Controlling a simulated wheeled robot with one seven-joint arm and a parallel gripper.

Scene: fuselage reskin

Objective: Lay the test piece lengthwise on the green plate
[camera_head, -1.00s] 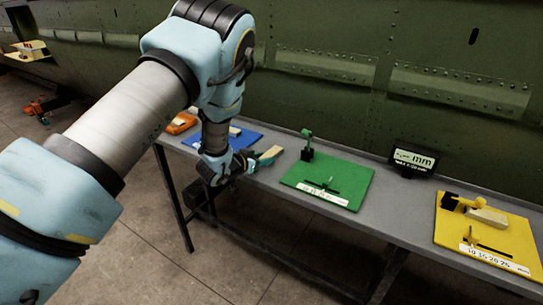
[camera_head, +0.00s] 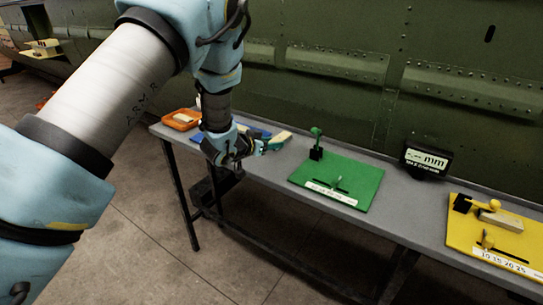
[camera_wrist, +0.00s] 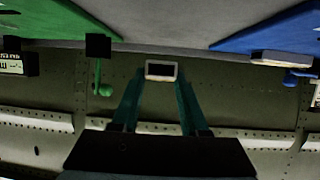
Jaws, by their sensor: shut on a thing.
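The test piece (camera_head: 279,139) is a pale beige bar held in my gripper (camera_head: 266,146), which is shut on it. In the wrist view its pale-rimmed end (camera_wrist: 161,70) shows between the two dark green fingers. The green plate (camera_head: 358,188) lies on the bench to the right of my gripper, apart from the piece. It carries a green-topped black post, a slot and a white scale strip. In the wrist view the green plate (camera_wrist: 60,18) is at the upper left. Part of the piece is hidden by the fingers.
The blue plate (camera_head: 247,129) lies behind my gripper, with an orange tray (camera_head: 181,120) to its left. A black mm display (camera_head: 426,162) stands right of the green plate. A yellow plate (camera_head: 465,238) with a beige block is farther right. The green fuselage wall (camera_head: 380,60) rises behind.

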